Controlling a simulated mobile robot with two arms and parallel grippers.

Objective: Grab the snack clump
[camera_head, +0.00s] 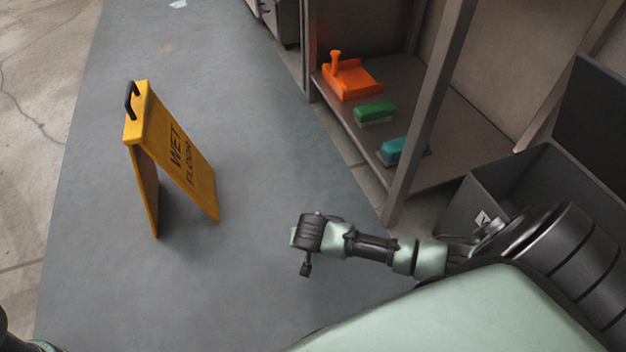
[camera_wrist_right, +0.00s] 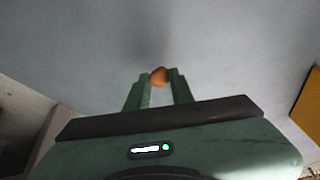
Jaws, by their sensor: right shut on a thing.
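The snack clump (camera_wrist_right: 159,76) is a small, rounded, orange-brown lump in the right wrist view. My right gripper (camera_wrist_right: 160,84) is shut on it, with the clump between the tips of its two green fingers. In the head view my right gripper (camera_head: 306,268) hangs over the grey floor, pointing down. The clump cannot be made out there. My left gripper is out of view.
A yellow wet floor sign (camera_head: 178,150) stands on the grey floor strip (camera_head: 245,150) to the left. A shelf unit (camera_head: 468,130) at the right holds an orange dustpan-like item (camera_head: 353,82), a green brush (camera_head: 375,112) and a teal brush (camera_head: 402,150). A dark open bin (camera_head: 500,180) stands beside it.

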